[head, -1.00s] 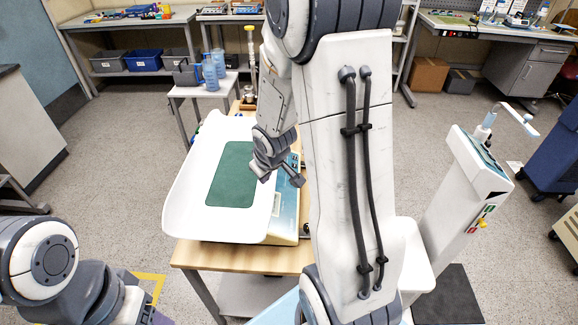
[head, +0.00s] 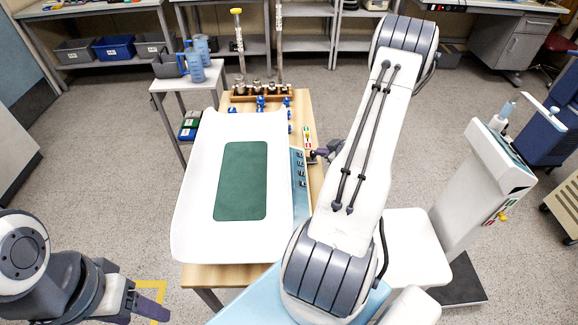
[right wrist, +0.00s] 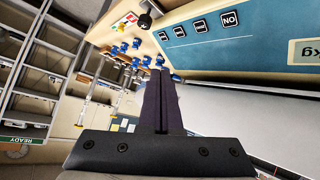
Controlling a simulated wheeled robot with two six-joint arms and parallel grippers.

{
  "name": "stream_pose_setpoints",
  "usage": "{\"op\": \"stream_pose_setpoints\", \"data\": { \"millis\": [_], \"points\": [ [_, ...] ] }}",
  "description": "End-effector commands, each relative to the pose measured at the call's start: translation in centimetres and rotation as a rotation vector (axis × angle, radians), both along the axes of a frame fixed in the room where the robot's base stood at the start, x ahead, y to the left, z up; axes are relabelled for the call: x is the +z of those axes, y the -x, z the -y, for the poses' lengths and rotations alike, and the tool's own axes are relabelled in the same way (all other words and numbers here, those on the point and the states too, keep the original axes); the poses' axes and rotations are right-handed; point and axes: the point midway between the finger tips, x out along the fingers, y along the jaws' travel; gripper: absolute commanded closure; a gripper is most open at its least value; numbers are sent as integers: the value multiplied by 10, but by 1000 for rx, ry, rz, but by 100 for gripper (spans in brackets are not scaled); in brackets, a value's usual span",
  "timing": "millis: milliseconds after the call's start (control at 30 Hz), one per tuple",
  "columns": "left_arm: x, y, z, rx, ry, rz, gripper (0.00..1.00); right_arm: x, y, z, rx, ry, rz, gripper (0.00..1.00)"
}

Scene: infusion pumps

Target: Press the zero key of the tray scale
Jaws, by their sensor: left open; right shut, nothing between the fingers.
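The tray scale (head: 190,215) stands on a wooden table, its white tray holding a green mat (head: 240,180). Its blue control panel (head: 300,185) runs along the tray's right side with a column of small keys. In the right wrist view the panel (right wrist: 270,40) shows a row of dark keys (right wrist: 200,26) and part of a "kg" display; one key reads ON, the other labels are too small to read. My right gripper (head: 312,155) is shut and empty by the panel's far end; its fingertips (right wrist: 160,72) appear apart from the keys. My left gripper (head: 150,302) is open, low at left.
Metal weights in a wooden rack (head: 262,92) and several blue items (head: 262,104) stand at the table's far end. A small side table (head: 170,86) with blue jugs is beyond to the left. A white stand (head: 480,180) is at right.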

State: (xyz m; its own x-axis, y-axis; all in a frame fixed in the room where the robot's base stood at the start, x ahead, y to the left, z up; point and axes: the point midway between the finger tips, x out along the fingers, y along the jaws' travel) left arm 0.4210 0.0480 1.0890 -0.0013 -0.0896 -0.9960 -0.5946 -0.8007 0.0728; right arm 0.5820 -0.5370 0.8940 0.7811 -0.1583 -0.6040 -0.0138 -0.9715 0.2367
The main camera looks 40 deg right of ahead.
Motion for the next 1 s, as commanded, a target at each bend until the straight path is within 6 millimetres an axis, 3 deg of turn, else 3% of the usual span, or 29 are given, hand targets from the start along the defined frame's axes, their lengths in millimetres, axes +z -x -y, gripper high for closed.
{"op": "stream_pose_setpoints", "data": {
  "millis": [533, 1000],
  "points": [
    [-5, 0, 0, 0, 0, 0, 37, -8, -7, -10, 24, -1, 23, 100],
    [-60, 0, 0, 0, 0, 0, 37, -67, -20, -26, 20, -2, 22, 100]
  ]
}}
